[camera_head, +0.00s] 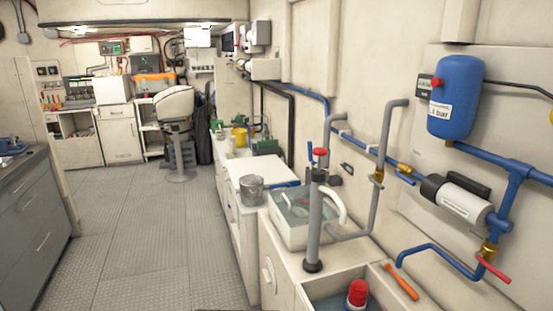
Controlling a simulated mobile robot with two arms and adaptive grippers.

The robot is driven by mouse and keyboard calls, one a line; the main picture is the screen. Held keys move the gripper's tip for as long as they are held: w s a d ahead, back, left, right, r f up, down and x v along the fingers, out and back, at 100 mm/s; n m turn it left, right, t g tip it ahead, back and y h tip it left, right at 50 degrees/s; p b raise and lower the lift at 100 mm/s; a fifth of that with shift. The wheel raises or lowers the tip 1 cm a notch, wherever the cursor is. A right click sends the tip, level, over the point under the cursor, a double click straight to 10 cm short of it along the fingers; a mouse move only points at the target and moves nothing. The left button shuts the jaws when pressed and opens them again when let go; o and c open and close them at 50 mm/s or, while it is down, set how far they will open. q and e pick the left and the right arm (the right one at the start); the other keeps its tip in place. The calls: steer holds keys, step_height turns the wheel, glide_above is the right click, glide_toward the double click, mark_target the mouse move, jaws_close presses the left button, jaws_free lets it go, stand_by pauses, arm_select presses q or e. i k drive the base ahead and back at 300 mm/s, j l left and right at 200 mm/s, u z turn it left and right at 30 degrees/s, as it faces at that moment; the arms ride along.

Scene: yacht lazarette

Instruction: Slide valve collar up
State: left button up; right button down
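A dark ring (319,175) sits around this pipe just below the cap; I cannot tell whether this is the valve collar. A brass fitting (377,178) sits on the thinner grey pipe by the wall. Another brass valve (488,250) with a red lever (494,270) is at the lower right. Neither of my grippers is in view.
A red-capped item (357,293) and an orange tool (402,282) are in front. A blue tank (455,98) hangs on the wall. The floor (165,240) at left is clear.

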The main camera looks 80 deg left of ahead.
mark_target(326, 159)
steer(key=u, duration=2.05)
steer(key=i+j+z, duration=0.2)
steer(key=z, duration=0.2)
steer(key=i+j+z, duration=0.15)
steer(key=j+z, duration=0.3)
